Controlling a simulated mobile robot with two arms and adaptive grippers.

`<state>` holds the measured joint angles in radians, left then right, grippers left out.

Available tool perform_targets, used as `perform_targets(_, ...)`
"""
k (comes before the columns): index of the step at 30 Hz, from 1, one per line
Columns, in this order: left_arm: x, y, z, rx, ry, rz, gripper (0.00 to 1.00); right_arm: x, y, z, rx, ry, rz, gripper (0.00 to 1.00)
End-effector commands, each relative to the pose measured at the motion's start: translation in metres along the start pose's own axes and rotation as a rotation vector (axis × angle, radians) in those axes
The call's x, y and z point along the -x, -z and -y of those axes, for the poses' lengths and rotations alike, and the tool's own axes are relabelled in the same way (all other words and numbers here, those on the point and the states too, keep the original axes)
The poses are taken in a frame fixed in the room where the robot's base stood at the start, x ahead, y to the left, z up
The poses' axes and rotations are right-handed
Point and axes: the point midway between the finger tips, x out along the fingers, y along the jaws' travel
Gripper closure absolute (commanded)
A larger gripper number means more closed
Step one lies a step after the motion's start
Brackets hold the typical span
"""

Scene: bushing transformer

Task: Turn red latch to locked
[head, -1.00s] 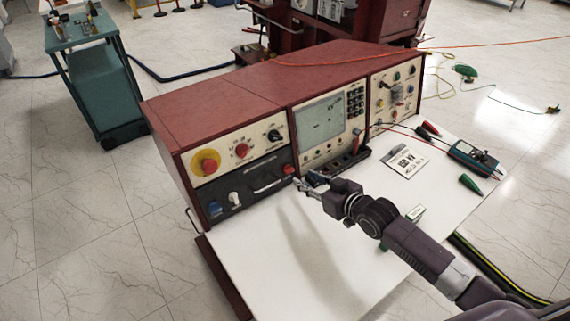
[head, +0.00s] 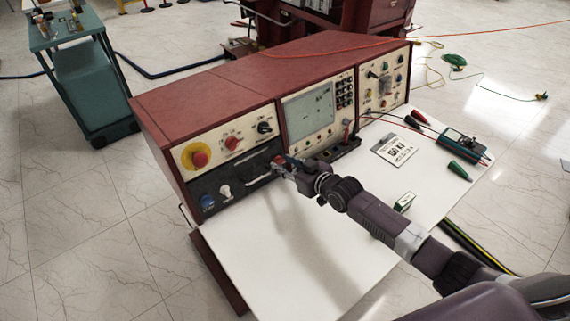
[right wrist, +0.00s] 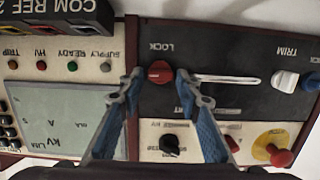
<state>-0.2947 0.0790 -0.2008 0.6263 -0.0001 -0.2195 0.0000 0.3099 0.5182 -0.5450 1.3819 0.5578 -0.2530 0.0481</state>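The red latch (right wrist: 160,72) is a round red knob on the dark lower panel, beside the word LOCK and at one end of a pale slot in the right wrist view. My right gripper (right wrist: 160,84) is open, with one fingertip on each side of the latch. I cannot tell whether either fingertip touches it. In the head view my right gripper (head: 281,167) is at the console's front and hides most of the latch. My left gripper is not in view.
The red console (head: 240,75) carries a yellow-based red button (head: 199,159), other knobs and a screen (head: 308,112). White and blue knobs sit left of the slot. The white worktop (head: 290,250) holds a sign (head: 397,149) and a meter (head: 460,141); its front is mostly clear.

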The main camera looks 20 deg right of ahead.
Motion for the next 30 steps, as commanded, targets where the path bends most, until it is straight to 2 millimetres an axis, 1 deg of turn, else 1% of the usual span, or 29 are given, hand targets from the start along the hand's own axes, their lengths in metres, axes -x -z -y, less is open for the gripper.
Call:
perform_targets(1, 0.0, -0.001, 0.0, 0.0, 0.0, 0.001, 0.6, 0.0, 0.0, 0.0, 0.0, 0.0, 0.0, 0.69)
perform_targets(2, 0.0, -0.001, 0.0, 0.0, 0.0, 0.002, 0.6, 0.0, 0.0, 0.0, 0.0, 0.0, 0.0, 0.72)
perform_targets(9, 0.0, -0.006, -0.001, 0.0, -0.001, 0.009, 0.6, 0.0, 0.0, 0.0, 0.0, 0.0, 0.0, 0.99)
perform_targets(15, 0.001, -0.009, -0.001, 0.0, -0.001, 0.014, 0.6, 0.001, 0.0, 0.0, 0.01, -0.002, 0.0, 1.0)
perform_targets(20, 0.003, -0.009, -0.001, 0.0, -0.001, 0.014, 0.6, 0.001, 0.0, 0.001, 0.057, -0.009, 0.001, 1.0)
perform_targets(26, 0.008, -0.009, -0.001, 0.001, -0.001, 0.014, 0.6, 0.001, 0.001, 0.002, 0.182, -0.028, 0.0, 1.0)
perform_targets(30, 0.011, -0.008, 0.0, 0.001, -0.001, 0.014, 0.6, 0.001, 0.001, 0.003, 0.304, -0.047, 0.0, 1.0)
